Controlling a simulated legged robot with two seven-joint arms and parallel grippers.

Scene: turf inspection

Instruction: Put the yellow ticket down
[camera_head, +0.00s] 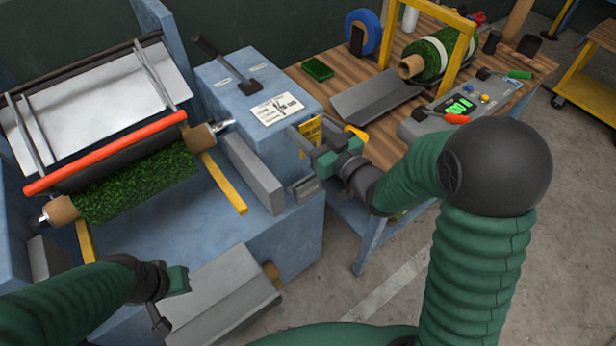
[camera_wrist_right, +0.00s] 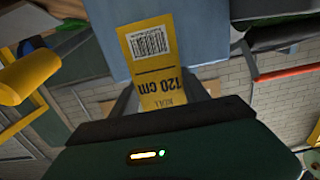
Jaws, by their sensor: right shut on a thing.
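The yellow ticket (camera_head: 309,130) is held in my right gripper (camera_head: 316,147), beside the blue box with the white card. My left gripper (camera_head: 168,297) is at the lower left, near a grey sloped plate. Its fingertips do not show clearly, and I see no ticket at it.
The blue box (camera_head: 225,85) carries a white printed card (camera_head: 277,108) and a black lever. A turf roll (camera_head: 140,180) lies on the blue machine at left. The wooden bench (camera_head: 390,140) holds a grey tray (camera_head: 370,97), a control box (camera_head: 465,105) and another turf roll (camera_head: 437,55).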

